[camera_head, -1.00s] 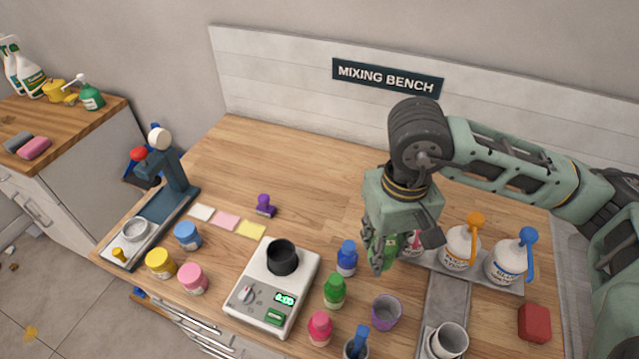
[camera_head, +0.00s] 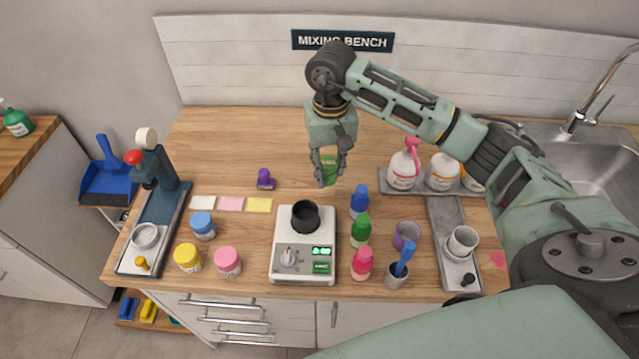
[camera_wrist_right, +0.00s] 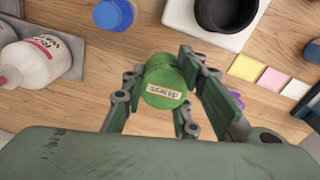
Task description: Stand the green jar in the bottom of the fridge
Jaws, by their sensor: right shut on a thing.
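The green jar (camera_head: 329,168) is between the fingers of my right gripper (camera_head: 330,172), held above the wooden bench behind the scale. In the right wrist view its round green lid with a pale label (camera_wrist_right: 163,92) faces the camera, and the fingers of my right gripper (camera_wrist_right: 163,88) close on its sides. My left gripper is not in view. No fridge shows in these views.
Below the jar stand a scale (camera_head: 288,272) with a black cup (camera_head: 305,216), a blue bottle (camera_head: 359,203) and a green bottle (camera_head: 360,230).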

